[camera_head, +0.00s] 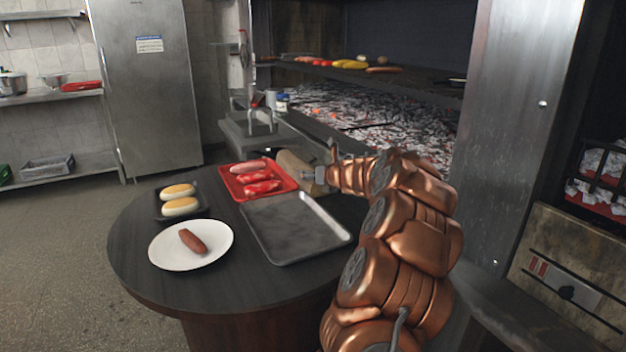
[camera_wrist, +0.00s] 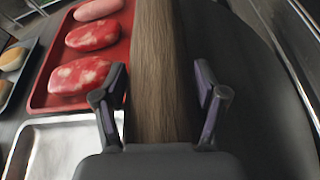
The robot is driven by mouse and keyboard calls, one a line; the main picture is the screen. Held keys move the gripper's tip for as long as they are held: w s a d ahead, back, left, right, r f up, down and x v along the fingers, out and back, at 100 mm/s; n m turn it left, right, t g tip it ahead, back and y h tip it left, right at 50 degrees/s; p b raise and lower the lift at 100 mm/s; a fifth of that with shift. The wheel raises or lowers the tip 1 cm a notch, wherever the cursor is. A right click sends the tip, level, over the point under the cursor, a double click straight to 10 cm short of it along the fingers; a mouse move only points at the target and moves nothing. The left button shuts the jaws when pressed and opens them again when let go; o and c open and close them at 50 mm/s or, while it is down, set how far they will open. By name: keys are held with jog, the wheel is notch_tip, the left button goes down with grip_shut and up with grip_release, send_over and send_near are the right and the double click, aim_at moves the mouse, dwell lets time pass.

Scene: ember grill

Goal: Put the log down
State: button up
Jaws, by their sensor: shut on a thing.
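The log (camera_head: 296,166) is light brown wood. In the head view it shows just beyond my gripper (camera_head: 318,176), over the back right part of the round table and beside the red tray. In the wrist view the log (camera_wrist: 163,70) runs lengthwise between the two fingers of my gripper (camera_wrist: 162,108). My gripper is shut on the log. The dark round table (camera_head: 130,250) shows on both sides of the log. I cannot tell whether the log touches the table.
A red tray (camera_head: 236,190) with sausage and red meat, a bare metal tray (camera_head: 295,228), a white plate (camera_head: 165,255) with a sausage and a black tray (camera_head: 160,210) with buns crowd the table. Behind lies the grill with glowing embers (camera_head: 400,125). A steel pillar stands right.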

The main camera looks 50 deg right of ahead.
jog(key=shift+f, duration=0.2)
jog(key=o, duration=1.8)
jog(key=shift+s, duration=0.1)
